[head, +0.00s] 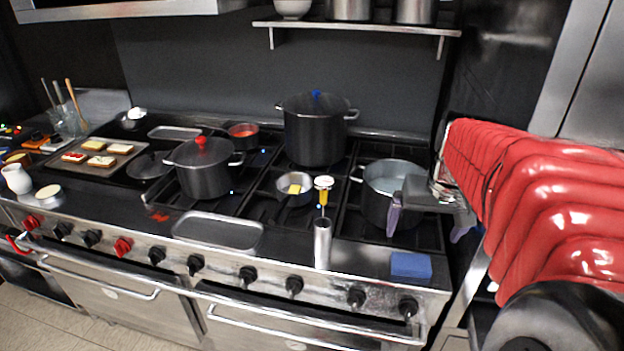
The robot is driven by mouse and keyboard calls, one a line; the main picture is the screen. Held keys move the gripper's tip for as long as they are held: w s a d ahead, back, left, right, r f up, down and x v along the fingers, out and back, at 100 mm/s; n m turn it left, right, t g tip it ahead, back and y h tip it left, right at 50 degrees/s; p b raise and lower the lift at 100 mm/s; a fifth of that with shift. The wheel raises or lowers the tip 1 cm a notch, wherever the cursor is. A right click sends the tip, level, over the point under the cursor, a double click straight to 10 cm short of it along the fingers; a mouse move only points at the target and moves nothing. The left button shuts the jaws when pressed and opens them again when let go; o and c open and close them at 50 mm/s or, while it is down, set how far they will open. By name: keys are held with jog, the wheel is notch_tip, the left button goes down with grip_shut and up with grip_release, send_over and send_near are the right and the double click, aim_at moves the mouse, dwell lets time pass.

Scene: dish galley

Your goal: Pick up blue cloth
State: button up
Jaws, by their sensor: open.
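The blue cloth (411,265) is a small flat folded rectangle. It lies on the steel front ledge of the stove, towards the right end, above the knobs. My gripper (426,235) comes in from the right on my red arm. Its two pale purple fingers are spread apart and point down, with nothing seen between them. In the picture the gripper is above and slightly right of the cloth, in front of the open grey pot (385,185). It is apart from the cloth; its exact height over the stove is hard to tell.
A steel cylinder (322,243) stands left of the cloth, with a yellow-handled item behind it. An empty steel tray (218,232) lies further left. A small pan (295,188), a lidded pot (203,168) and a tall dark pot (316,130) stand on the burners.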

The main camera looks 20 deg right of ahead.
jog(key=shift+d+f, duration=0.1)
jog(key=shift+d, duration=0.05)
send_over(411, 262)
jog(key=s, duration=0.1)
jog(key=f, duration=0.8)
jog(key=shift+s+a, duration=0.15)
jog(key=shift+a, duration=0.25)
jog(key=shift+s+x, duration=0.1)
jog(key=shift+x, duration=1.25)
jog(key=shift+s+x, duration=0.15)
jog(key=shift+x, duration=1.15)
jog(key=shift+c, duration=0.5)
jog(key=c, duration=1)
